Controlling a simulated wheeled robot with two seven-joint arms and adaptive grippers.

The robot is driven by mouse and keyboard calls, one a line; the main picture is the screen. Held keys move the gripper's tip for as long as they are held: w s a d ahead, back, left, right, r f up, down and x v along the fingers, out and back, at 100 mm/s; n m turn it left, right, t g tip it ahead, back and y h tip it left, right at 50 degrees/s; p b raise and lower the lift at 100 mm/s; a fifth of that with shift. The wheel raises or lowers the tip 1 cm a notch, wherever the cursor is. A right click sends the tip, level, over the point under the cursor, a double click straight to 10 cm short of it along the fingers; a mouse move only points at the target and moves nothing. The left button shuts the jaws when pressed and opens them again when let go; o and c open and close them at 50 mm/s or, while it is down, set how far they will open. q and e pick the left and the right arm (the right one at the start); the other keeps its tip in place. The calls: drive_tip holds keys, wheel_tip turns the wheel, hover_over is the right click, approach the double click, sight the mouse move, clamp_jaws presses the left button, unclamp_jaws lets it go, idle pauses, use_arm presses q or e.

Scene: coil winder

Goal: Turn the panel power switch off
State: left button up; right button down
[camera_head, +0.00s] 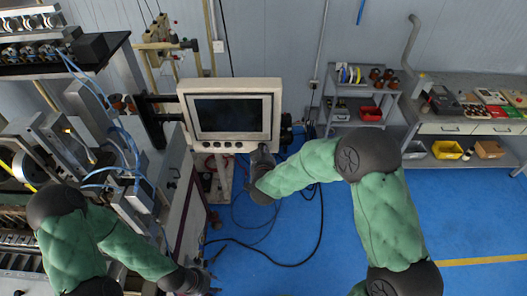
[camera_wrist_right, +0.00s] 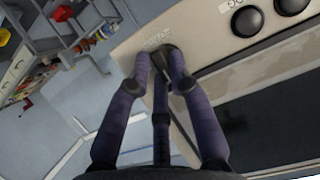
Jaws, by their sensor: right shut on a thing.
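The panel (camera_head: 181,87) is a beige box with a dark screen (camera_head: 232,114) and a row of dark round knobs (camera_head: 229,144) along its lower edge. In the right wrist view the panel's face (camera_wrist_right: 208,62) fills the right side, and a dark power switch (camera_wrist_right: 163,48) sits near its corner under faint lettering. My right gripper (camera_wrist_right: 162,68) is shut on this switch, its purple fingers around it and partly hiding it; it also shows in the head view (camera_head: 263,154) at the panel's lower right corner. My left gripper (camera_head: 207,282) is low, well below the panel, its fingers too small to read.
A machine (camera_head: 75,130) with cables and blue hoses stands on the left. A small shelf (camera_head: 352,105) and a workbench (camera_head: 465,127) with bins stand at the back right. Black cables (camera_head: 290,263) lie on the blue floor (camera_head: 300,225), which is otherwise mostly open.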

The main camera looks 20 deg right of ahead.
idle(0.4)
drive_tip(key=c, duration=1.1)
unclamp_jaws()
drive_tip(key=shift+w, duration=0.15)
drive_tip(key=v, duration=1.2)
drive_tip(key=shift+a+r, duration=0.1)
drive_tip(key=shift+a, duration=0.05)
